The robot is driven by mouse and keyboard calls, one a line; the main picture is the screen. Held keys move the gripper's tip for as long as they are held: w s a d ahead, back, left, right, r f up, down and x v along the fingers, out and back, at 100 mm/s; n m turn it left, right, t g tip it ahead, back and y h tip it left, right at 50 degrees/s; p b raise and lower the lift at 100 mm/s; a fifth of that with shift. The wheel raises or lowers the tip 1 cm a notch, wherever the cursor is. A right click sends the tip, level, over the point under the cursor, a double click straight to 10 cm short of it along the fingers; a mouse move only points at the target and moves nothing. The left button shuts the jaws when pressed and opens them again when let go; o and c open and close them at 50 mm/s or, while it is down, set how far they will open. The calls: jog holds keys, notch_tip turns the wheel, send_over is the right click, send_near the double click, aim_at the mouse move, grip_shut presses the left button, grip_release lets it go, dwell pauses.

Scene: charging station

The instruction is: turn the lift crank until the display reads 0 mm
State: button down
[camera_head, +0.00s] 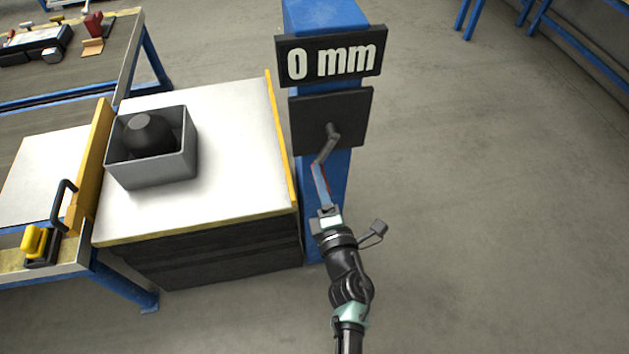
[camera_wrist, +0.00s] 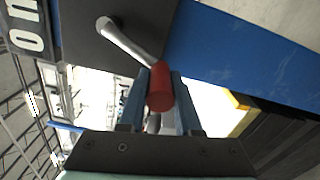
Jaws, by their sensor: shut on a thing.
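The display (camera_head: 331,56) on the blue column (camera_head: 325,15) reads "0 mm" in the head view. Part of it also shows at the left of the wrist view (camera_wrist: 27,33). Below it a dark plate (camera_head: 350,108) carries the lift crank (camera_head: 327,143), a grey bent arm that points down toward my gripper. In the wrist view the crank arm (camera_wrist: 128,41) ends in a red handle (camera_wrist: 160,88). My gripper (camera_wrist: 157,92) has its two fingers closed around this red handle, one on each side. In the head view my gripper (camera_head: 321,190) covers most of the handle.
Left of the column stands a lift table with a white top (camera_head: 235,130) and yellow edges. A grey open box (camera_head: 152,170) with a dark round object (camera_head: 148,135) stands on it. A workbench (camera_head: 60,75) is further left. The floor (camera_head: 500,200) at right is clear.

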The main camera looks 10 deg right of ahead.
jog(key=shift+d+f+n, duration=0.25)
jog(key=shift+d+n, duration=0.05)
jog(key=shift+d, duration=0.05)
dwell(0.3)
jog(key=c, duration=0.6)
grip_release()
jog(key=shift+r, duration=0.1)
jog(key=s, duration=1.3)
